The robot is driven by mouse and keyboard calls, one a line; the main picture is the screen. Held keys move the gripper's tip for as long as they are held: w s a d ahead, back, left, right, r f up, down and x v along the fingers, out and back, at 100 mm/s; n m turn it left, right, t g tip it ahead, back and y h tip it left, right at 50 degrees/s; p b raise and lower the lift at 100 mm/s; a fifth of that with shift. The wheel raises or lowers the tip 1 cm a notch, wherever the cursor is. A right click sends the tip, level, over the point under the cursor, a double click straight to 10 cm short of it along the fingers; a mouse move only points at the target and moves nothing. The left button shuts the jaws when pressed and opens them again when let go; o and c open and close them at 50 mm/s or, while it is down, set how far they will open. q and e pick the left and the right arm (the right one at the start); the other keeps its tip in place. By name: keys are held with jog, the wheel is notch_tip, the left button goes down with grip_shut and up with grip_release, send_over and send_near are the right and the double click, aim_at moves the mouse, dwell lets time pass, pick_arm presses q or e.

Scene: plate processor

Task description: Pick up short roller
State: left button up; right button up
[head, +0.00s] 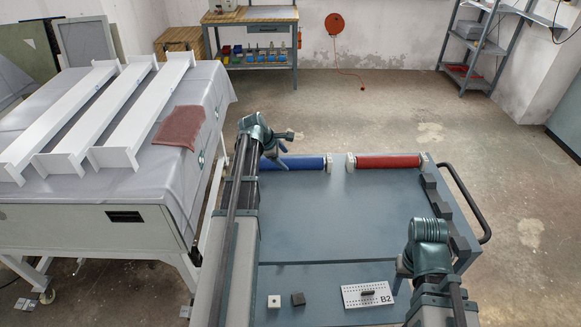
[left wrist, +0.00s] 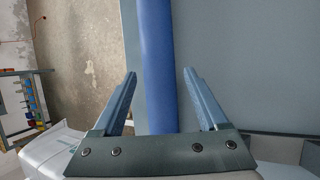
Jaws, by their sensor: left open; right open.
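A blue roller (head: 305,163) lies along the far edge of the cart top in the head view. A red roller (head: 390,162) lies in line with it to the right. The blue roller's left part is partly hidden by my left arm, so I cannot tell which roller is shorter. My left gripper (head: 283,158) is open at the blue roller's left part. In the left wrist view, the blue roller (left wrist: 156,60) runs between the two spread fingers, with gaps on both sides. My right gripper (head: 401,278) is over the cart's near right part; its fingers are partly hidden.
The blue-grey cart (head: 345,215) is mostly clear in the middle. A covered table (head: 100,190) with white beams stands left.

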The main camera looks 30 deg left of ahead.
aim_at(287, 161)
pick_arm(q)
jog(key=b+x, duration=0.3)
jog(key=x, duration=0.1)
jog(key=shift+a+f, duration=0.15)
grip_shut()
